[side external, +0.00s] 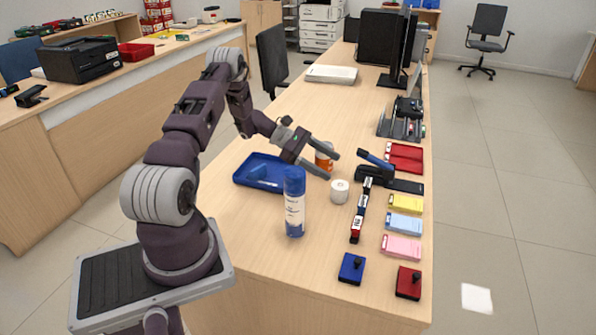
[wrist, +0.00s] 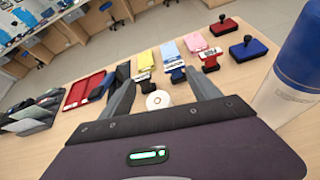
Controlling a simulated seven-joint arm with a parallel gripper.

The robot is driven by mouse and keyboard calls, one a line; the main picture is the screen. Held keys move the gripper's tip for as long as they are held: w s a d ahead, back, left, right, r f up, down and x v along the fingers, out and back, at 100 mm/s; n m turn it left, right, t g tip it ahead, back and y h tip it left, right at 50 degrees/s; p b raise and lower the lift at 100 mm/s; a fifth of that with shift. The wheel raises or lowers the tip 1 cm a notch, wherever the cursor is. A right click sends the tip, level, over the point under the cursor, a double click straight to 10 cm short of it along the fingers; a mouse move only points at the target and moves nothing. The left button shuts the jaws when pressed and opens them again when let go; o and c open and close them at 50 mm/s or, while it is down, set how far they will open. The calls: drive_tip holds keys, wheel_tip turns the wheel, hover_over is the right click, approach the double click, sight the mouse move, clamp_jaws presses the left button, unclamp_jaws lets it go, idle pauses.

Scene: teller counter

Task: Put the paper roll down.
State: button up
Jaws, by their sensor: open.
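The white paper roll (side external: 340,191) stands upright on the wooden counter (side external: 268,129), with nothing holding it. My gripper (side external: 333,165) is open and empty. Its fingers point toward the counter's right side, a little behind and above the roll in the side view. In the wrist view the roll (wrist: 158,100) shows between the two spread fingers of my gripper (wrist: 160,80), with its top hole visible. I cannot tell the exact gap between fingers and roll.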

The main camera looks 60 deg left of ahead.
drive_tip(key=d+r+m+g, duration=0.5)
drive_tip(key=d+r+m, duration=0.3)
drive_tip(key=d+r, duration=0.45)
drive_tip(key=s+d+r+m+g+y, duration=0.2)
drive_tip(key=s+d+r+m+y, duration=0.1)
drive_tip(key=s+d+r+m, duration=0.6)
drive_tip(key=s+d+r+m+t+y, duration=0.1)
drive_tip(key=s+d+r+m+y, duration=0.1)
drive_tip(key=s, duration=0.7)
drive_tip(key=s+d+r+m+t+y, duration=0.2)
drive_tip(key=s+d+m+y, duration=0.2)
drive_tip(key=s, duration=0.5)
drive_tip(key=m, duration=0.2)
drive_tip(key=shift+s+d+m, duration=0.25)
drive_tip(key=shift+s+m, duration=0.05)
drive_tip(key=shift+s, duration=0.1)
